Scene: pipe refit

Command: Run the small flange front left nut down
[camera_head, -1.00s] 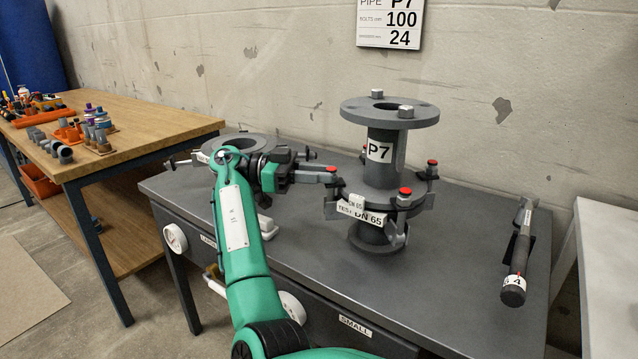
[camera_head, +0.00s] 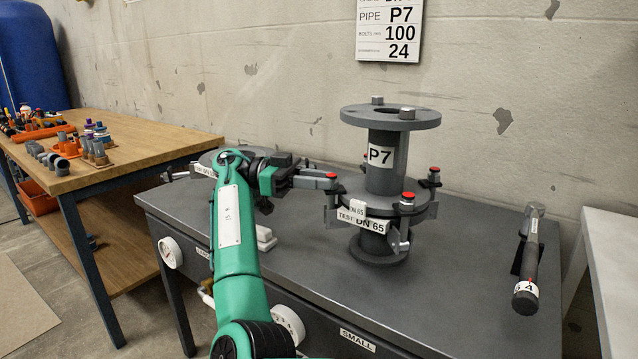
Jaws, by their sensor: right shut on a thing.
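The grey pipe piece labelled P7 (camera_head: 380,155) stands upright, its lower end in the small flange (camera_head: 423,208) marked DN 65. Red-topped fasteners show around this flange: one at the front right (camera_head: 408,196), one at the back right (camera_head: 435,169), and the front left nut (camera_head: 331,175) at its left edge. My right gripper (camera_head: 325,182) reaches in from the left and is shut on the front left nut. Its jaws hide most of the nut, so I cannot tell how far down it sits. My left gripper is not in view.
A second, larger flange (camera_head: 222,158) lies behind my right arm. A dark cylindrical tool (camera_head: 527,262) marked 4 rests in a holder at the right. The front right of the grey bench (camera_head: 440,290) is clear. A wooden table (camera_head: 130,150) with fittings stands at left.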

